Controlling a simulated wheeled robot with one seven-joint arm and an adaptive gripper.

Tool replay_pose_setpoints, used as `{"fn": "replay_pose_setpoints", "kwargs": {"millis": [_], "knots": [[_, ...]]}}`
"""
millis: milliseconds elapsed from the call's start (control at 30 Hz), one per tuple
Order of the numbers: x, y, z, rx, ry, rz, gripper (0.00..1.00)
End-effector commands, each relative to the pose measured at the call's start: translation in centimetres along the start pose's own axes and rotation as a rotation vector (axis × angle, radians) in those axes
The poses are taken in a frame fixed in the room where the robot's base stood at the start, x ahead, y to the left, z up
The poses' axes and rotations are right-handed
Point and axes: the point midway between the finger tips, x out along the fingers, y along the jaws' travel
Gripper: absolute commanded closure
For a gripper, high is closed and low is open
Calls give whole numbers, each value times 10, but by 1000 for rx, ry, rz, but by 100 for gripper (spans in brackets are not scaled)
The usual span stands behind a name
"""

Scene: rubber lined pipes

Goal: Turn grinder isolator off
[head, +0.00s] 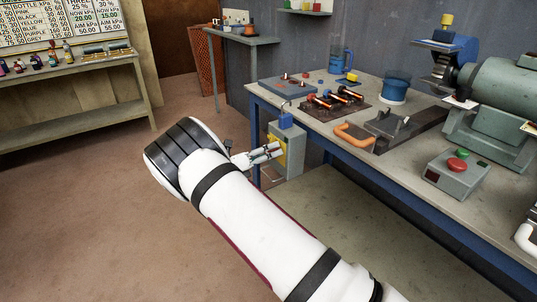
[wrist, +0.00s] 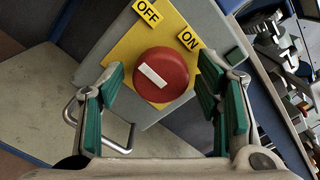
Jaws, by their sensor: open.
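The grinder isolator is a grey box with a yellow plate (wrist: 124,55) and a round red knob (wrist: 160,75). A white bar crosses the knob, tilted. An OFF label (wrist: 147,12) is at the plate's top and an ON label (wrist: 189,39) is to its right. In the wrist view my gripper (wrist: 160,90) is open, with green-padded fingers on either side of the knob, apart from it. In the head view my gripper (head: 277,151) is in front of the isolator box (head: 291,157) at the bench's left end, and hides part of its yellow face.
A blue padlock (head: 286,120) is at the isolator's top. A metal loop (wrist: 100,128) is below the knob in the wrist view. The bench (head: 330,131) carries switches, a clamp, a grinder (head: 497,98) and a control box (head: 457,172). The floor at left is clear.

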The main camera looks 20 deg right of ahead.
Motion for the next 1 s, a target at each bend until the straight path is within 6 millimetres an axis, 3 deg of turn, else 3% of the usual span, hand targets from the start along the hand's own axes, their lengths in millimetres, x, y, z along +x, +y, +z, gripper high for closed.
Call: {"fn": "replay_pose_setpoints", "kwargs": {"millis": [167, 700, 1000], "knots": [[-12, 0, 0, 1, -1, 1, 41], [-108, 1, 0, 1, -2, 3, 41], [-121, 0, 0, 0, 0, 1, 41]]}}
